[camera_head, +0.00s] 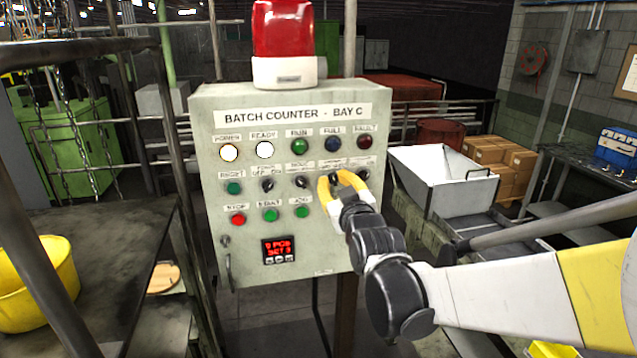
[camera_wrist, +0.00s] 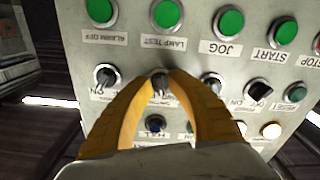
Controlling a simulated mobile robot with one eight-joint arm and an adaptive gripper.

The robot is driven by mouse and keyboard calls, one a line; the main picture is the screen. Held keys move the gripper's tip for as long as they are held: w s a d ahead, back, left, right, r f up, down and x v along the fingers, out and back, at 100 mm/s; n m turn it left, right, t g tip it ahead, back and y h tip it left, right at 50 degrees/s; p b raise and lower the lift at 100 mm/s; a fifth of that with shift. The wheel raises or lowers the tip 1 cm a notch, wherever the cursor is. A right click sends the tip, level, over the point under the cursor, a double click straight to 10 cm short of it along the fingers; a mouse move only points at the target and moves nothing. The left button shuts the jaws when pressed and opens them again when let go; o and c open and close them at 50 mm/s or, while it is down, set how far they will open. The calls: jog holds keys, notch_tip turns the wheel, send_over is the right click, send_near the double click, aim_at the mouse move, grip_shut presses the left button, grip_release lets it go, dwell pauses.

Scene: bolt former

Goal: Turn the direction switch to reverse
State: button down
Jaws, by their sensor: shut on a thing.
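The grey control panel (camera_head: 300,250) is headed "BATCH COUNTER - BAY C". Its middle row holds a green button and several dark selector switches. My gripper (camera_head: 335,181), with yellow fingers, reaches the panel from the right. Its fingers are shut on the fourth control in that row, a dark selector switch (camera_wrist: 160,82). In the wrist view, where the panel appears upside down, the gripper (camera_wrist: 164,88) has one finger on each side of this knob. The fingers partly cover the knob and its label, so I cannot read the label or the exact pointer angle.
Neighbouring selector switches (camera_wrist: 107,76) and (camera_wrist: 212,83) sit close on either side of the fingers. Green buttons (camera_wrist: 229,22) and a red stop button (camera_head: 238,219) are in the row below. A red beacon (camera_head: 284,30) tops the panel. A white hopper (camera_head: 440,180) stands right.

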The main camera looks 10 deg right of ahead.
jog(key=m+b, duration=0.1)
jog(key=m, duration=0.3)
jog(key=shift+m, duration=0.3)
jog(key=shift+m+b, duration=0.5)
jog(key=shift+m, duration=1.7)
jog(key=c, duration=1.2)
grip_release()
jog(key=shift+s, duration=0.1)
jog(key=s, duration=1.1)
jog(key=shift+s, duration=0.4)
